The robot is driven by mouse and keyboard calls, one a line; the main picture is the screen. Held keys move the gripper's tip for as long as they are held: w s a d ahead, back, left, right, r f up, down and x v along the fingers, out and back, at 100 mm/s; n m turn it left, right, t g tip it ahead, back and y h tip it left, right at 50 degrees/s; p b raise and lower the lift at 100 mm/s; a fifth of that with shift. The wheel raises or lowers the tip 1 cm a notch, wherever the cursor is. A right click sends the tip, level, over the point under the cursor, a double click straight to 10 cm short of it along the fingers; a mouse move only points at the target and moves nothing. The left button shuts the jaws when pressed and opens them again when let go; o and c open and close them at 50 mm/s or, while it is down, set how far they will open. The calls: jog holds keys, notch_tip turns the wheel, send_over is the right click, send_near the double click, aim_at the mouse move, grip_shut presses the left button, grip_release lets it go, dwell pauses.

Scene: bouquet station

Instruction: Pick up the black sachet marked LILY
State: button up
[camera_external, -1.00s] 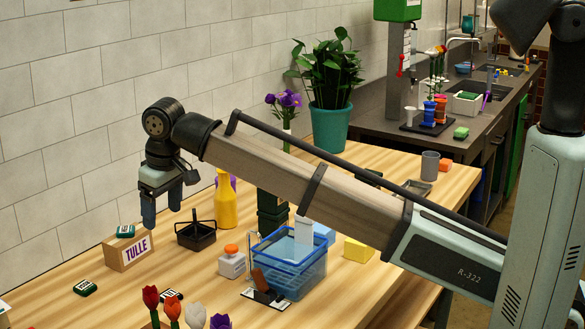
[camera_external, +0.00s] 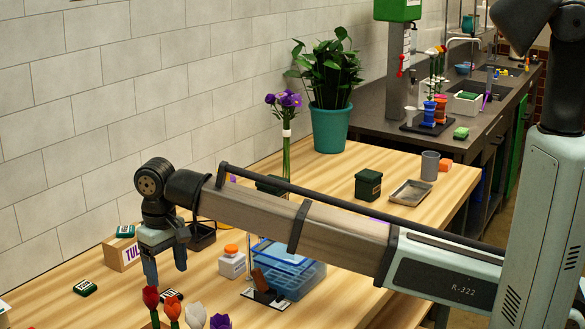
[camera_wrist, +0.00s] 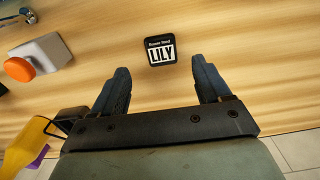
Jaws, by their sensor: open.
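The black sachet marked LILY (camera_wrist: 161,51) lies flat on the wooden table, label up, in the wrist view. It appears between and just beyond my two fingertips. In the external view a small dark sachet (camera_external: 172,296) lies below my gripper, partly hidden behind the red tulips. My gripper (camera_external: 166,268) is open and empty, pointing down above the table. Its two spread fingers also show in the wrist view (camera_wrist: 160,70).
A wooden TULLE box (camera_external: 122,255) bears a green sachet (camera_external: 125,231); another sachet (camera_external: 85,287) lies left. Tulips (camera_external: 172,309) stand in front. A white block with an orange knob (camera_external: 232,262) and blue basket (camera_external: 300,285) stand right. Bare table surrounds the sachet.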

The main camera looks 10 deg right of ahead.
aim_at(169, 288)
jog(key=shift+s+f, duration=0.1)
jog(key=shift+f, duration=2.55)
jog(key=c, duration=1.1)
jog(key=shift+r, duration=0.15)
